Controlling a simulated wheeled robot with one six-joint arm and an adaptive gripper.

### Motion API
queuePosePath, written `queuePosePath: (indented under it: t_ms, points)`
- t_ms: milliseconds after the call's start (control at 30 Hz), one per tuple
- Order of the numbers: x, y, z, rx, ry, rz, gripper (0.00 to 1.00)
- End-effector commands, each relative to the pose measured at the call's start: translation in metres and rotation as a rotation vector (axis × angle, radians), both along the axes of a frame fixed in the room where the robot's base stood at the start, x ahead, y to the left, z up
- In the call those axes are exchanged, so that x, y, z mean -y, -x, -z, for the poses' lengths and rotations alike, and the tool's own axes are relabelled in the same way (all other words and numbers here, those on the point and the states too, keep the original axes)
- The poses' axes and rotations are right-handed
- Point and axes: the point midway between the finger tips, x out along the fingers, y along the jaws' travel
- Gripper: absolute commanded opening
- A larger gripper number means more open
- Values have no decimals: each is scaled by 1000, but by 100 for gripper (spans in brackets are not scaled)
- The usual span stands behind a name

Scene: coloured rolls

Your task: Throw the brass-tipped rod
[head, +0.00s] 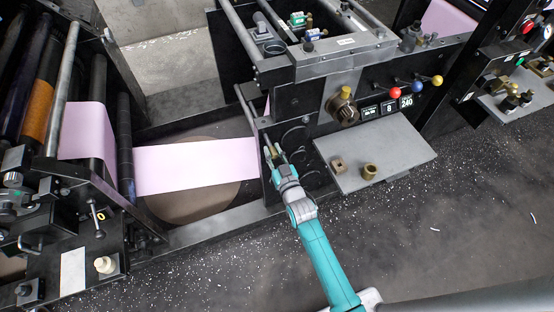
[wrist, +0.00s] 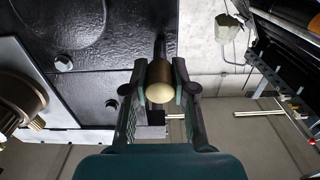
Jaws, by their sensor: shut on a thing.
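The brass-tipped rod shows in the wrist view as a rounded brass tip (wrist: 159,82) with a dark shaft (wrist: 160,48) behind it. My gripper (wrist: 160,88) is shut on it, one finger on each side of the brass tip. In the head view my gripper (head: 274,156) is at the black side panel of the machine, by the right end of the pink web. The rod is too small there to tell apart from the fingers.
A pink web (head: 195,165) runs left of my gripper. A grey shelf (head: 400,155) with two small brass parts (head: 369,171) lies to the right. Levers with red (head: 395,93), blue and yellow knobs stand above it. The speckled floor (head: 450,230) is mostly open.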

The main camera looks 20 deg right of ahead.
Motion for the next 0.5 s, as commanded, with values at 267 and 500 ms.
queuePosePath:
  t_ms: [267,500]
  points:
    - [0,-13,0,0,0,0,0]
    - [0,-13,-1,1,0,0,40]
